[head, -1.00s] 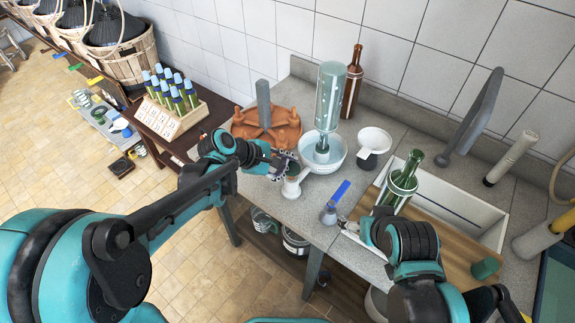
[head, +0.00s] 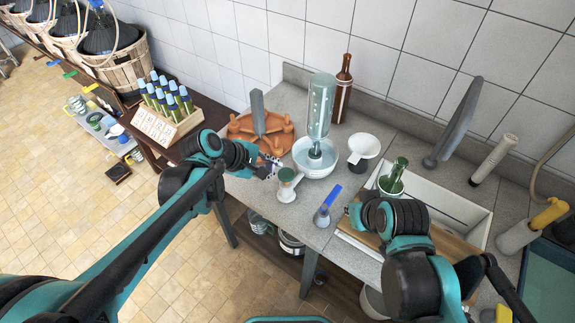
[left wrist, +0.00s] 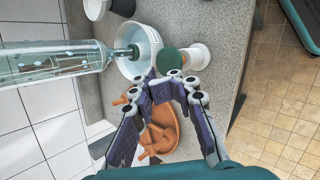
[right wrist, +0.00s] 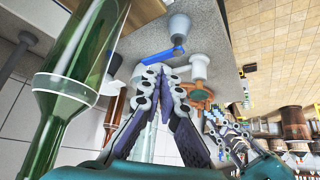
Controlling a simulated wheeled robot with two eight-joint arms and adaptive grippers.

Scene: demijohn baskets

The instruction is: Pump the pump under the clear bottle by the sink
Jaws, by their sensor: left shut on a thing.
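The clear bottle (head: 321,104) stands neck down in a white bowl (head: 319,160), over the pump fitting (head: 315,152) at the bowl's centre. In the left wrist view the bottle (left wrist: 50,62) and bowl (left wrist: 139,54) lie beyond my fingers. My left gripper (head: 273,167) is left of the bowl, its fingertips beside a green-topped white stand (head: 287,184). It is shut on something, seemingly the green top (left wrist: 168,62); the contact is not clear. My right gripper (right wrist: 160,73) is shut and looks empty, behind a blue-handled grey piece (head: 323,209) and near a green bottle (head: 394,178).
A white funnel (head: 364,148) and a brown bottle (head: 343,88) stand right of and behind the bowl. An orange rack (head: 258,133) stands left of it. The sink (head: 459,206) is at the right. The counter's front edge is close to the left gripper.

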